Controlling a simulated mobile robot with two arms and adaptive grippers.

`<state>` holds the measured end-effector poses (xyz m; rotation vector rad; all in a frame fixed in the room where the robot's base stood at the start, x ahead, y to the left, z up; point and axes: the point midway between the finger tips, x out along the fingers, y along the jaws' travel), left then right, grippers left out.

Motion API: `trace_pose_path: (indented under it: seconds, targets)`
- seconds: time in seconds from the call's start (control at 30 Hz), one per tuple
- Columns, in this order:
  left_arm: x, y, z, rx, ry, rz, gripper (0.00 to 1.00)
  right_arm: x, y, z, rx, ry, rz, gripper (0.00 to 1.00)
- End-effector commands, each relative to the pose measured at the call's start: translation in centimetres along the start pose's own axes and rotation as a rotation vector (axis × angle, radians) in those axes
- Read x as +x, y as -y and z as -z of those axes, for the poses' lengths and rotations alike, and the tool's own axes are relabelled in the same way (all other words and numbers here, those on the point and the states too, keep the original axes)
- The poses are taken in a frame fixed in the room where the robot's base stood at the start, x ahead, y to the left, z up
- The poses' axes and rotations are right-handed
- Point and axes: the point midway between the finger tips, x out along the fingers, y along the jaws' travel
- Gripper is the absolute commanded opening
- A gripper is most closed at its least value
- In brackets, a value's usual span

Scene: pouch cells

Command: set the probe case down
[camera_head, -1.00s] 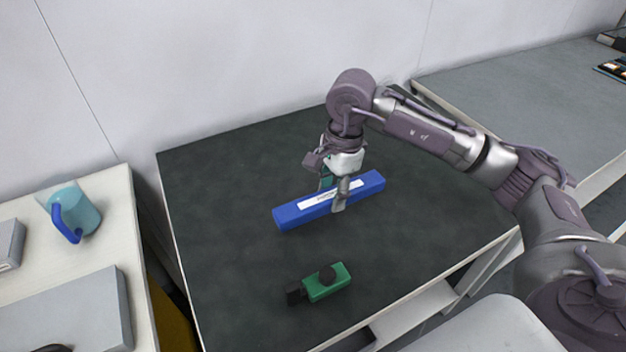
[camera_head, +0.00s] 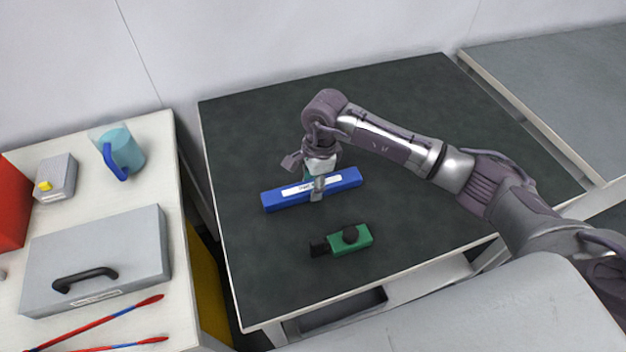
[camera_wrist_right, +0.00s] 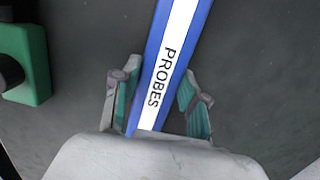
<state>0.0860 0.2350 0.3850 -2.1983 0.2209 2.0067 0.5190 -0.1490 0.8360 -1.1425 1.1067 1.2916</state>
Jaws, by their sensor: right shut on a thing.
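The probe case (camera_head: 340,182) is a long blue box with a white label, seen over the dark table mat in the head view. In the right wrist view its label reads "PROBES" (camera_wrist_right: 168,70). My right gripper (camera_head: 317,195) is shut on the case near its middle, with a finger on each long side; it also shows in the wrist view (camera_wrist_right: 157,105). The case looks about level and low over the mat. I cannot tell whether its underside touches the mat. My left gripper is not in view.
A green device with a black knob (camera_head: 361,238) lies on the dark table (camera_head: 270,275) in front of the case. The mat is clear behind. On the left white table are a grey case (camera_head: 130,245), a blue mug (camera_head: 125,150), a grey box (camera_head: 58,180) and red-blue rods (camera_head: 100,320).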

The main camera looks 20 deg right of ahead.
Motion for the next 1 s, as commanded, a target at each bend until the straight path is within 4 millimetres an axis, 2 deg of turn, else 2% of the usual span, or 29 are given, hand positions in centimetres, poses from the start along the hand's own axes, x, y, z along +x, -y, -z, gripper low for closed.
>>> trace_pose_path:
  seconds: [0.33, 0.37, 0.5, 0.8, 0.87, 1.0]
  targets:
    - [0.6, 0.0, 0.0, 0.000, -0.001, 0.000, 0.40, 0.4, 0.1, 0.1, -0.001, 0.000, 0.002, 0.04]
    - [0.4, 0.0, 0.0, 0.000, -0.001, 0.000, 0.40, 0.3, 0.1, 0.1, 0.000, 0.000, 0.001, 0.48]
    - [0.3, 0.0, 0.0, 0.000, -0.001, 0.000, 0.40, 0.2, 0.0, 0.1, 0.000, 0.000, 0.001, 0.68]
    - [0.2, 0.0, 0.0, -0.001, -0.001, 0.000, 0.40, 0.1, 0.0, 0.1, 0.000, 0.000, 0.001, 0.68]
    - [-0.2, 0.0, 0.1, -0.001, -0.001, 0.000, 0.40, -0.3, 0.1, 0.0, 0.000, 0.001, 0.001, 0.68]
    - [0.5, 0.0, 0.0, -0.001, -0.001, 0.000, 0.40, -1.9, 0.2, 0.1, -0.001, 0.000, 0.006, 0.68]
